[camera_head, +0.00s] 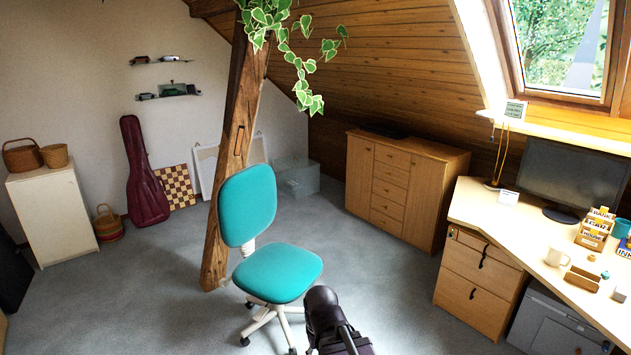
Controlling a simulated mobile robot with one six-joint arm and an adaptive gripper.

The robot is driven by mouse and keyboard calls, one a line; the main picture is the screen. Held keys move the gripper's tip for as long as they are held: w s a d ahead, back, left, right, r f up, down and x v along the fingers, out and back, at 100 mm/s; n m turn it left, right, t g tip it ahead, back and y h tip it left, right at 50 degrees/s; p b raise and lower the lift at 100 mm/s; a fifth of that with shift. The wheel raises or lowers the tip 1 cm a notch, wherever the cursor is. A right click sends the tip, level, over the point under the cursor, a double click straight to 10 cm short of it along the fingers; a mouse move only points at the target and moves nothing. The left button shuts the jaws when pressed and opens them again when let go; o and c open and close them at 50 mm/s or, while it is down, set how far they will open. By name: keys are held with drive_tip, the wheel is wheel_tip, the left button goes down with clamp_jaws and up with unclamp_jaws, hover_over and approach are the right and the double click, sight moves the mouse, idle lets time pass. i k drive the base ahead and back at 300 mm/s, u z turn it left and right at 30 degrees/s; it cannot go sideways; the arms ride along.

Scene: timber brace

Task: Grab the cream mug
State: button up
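The cream mug (557,257) stands upright on the light wooden desk (490,205) at the right of the view. It is near the desk's front edge, to the left of a wooden letter holder (592,240) and behind a small wooden box (581,279). The mug is small in the picture and nothing covers it. A dark part of my arm shows at the bottom middle, well to the left of the desk. No gripper fingers can be made out.
A teal swivel chair (277,272) stands on the carpet beside a slanted timber post (232,150). A drawer unit (477,282) and a grey printer (555,325) sit under the desk. A monitor (572,175) stands behind the mug.

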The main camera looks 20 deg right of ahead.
sight(556, 251)
drive_tip(key=z, duration=0.45)
drive_tip(key=i, duration=0.5)
drive_tip(key=z, duration=0.8)
drive_tip(key=i, duration=0.45)
drive_tip(key=z, duration=0.6)
drive_tip(key=i, duration=0.8)
drive_tip(key=z, duration=0.35)
